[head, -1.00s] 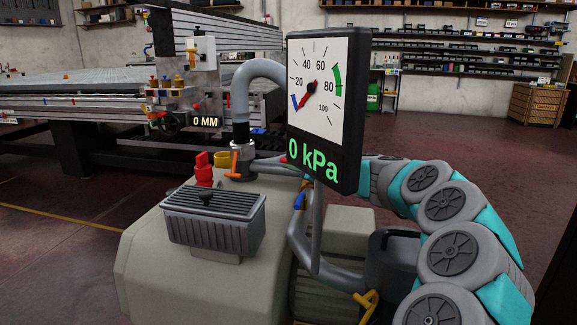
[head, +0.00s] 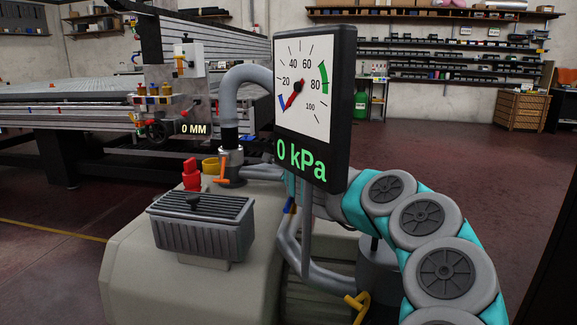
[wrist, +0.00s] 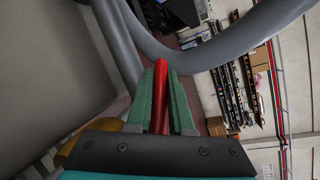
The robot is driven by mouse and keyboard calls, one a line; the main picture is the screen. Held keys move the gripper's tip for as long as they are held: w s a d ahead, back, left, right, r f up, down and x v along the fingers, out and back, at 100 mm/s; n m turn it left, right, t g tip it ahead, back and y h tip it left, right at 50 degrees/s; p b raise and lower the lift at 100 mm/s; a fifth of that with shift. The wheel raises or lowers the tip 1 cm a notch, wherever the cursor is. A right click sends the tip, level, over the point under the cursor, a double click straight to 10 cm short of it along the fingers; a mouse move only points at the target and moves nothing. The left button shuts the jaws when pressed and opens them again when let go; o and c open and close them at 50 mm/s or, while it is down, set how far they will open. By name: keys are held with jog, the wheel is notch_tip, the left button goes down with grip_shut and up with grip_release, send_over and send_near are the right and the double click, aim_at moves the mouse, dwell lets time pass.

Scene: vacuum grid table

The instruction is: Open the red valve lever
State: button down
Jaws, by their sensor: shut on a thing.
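In the wrist view, the red valve lever (wrist: 159,98) runs lengthwise between the two green fingers of my gripper (wrist: 162,72). The fingers are shut on it, one on each side. Its far end shows between the fingertips. In the head view, the gauge panel (head: 311,107) hides my gripper and this lever; only my arm shows, curving in behind the panel from the right. The gauge needle points near zero and the display reads 0 kPa.
A grey hose (head: 228,100) arches beside the gauge. Yellow (head: 358,303) and blue handles are lower down. The grid table (head: 60,90) stands behind.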

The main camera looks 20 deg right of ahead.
dwell(0.3)
jog(key=c, duration=0.8)
grip_release()
jog(key=shift+y, duration=0.3)
